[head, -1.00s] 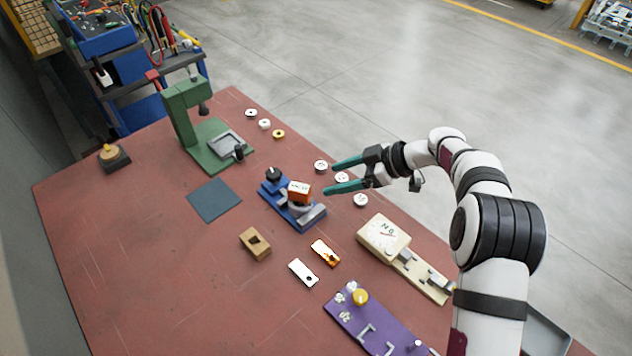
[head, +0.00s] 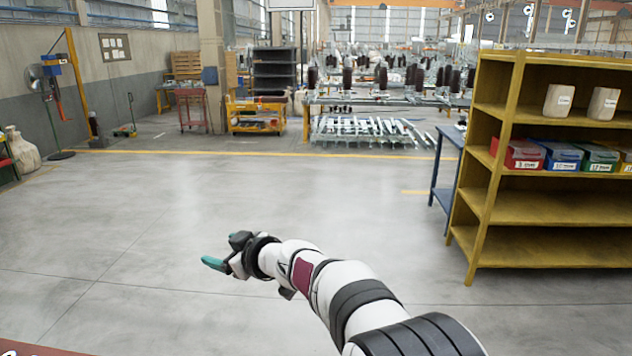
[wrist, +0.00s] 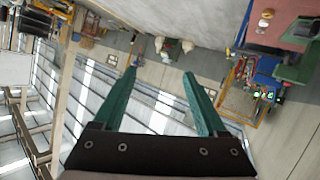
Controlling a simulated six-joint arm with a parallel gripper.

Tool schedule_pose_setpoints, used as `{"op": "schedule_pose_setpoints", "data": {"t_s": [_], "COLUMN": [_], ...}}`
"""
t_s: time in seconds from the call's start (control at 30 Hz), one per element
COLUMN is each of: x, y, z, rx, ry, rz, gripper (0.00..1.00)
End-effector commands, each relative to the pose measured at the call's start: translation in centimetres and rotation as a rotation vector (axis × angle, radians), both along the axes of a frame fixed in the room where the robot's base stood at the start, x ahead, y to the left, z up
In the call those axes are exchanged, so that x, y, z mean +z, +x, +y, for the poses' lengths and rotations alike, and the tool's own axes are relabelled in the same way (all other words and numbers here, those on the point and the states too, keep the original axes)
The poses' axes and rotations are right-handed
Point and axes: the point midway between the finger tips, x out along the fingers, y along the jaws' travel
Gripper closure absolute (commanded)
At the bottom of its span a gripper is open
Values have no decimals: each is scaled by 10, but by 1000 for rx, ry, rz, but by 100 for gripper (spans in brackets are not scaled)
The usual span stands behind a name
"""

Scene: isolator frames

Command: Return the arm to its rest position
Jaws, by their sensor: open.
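My gripper (head: 216,258) is held out in the air over the grey floor in the head view, with its teal fingers pointing left. My white and black arm reaches up to it from the bottom right. In the wrist view my gripper (wrist: 160,75) shows two teal fingers spread apart with nothing between them. The jaws are open and empty. In the head view only a sliver of the red-brown workbench (head: 40,350) shows at the bottom left corner.
A yellow shelf (head: 540,210) with several bins stands at the right, with a blue table (head: 447,165) beside it. The floor (head: 180,215) around my gripper is clear. In the wrist view, the workbench (wrist: 283,28) shows at the top right.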

Motion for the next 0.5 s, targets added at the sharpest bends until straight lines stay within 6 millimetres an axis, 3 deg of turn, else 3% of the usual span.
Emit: {"op": "schedule_pose_setpoints", "data": {"t_s": [0.03, 0.07, 0.1, 0.17, 0.2, 0.27, 0.3, 0.37, 0.4, 0.5], "x": [17, 23, 26, 23, 16, 0, -13, -34, -48, -77], "y": [10, 13, 11, -6, -26, -67, -100, -155, -194, -285], "z": [-46, -78, -121, -183, -221, -269, -294, -320, -329, -328], "rx": [-178, -297, -450, -661, -790, -961, -1059, -1179, -1240, -1321], "ry": [6, 5, -1, -19, -33, -55, -68, -82, -87, -77], "rz": [7, 23, 56, 132, 201, 326, 424, 589, 707, 1005], "gripper": [25, 25, 25, 25, 25, 25, 25, 25, 25, 25]}}
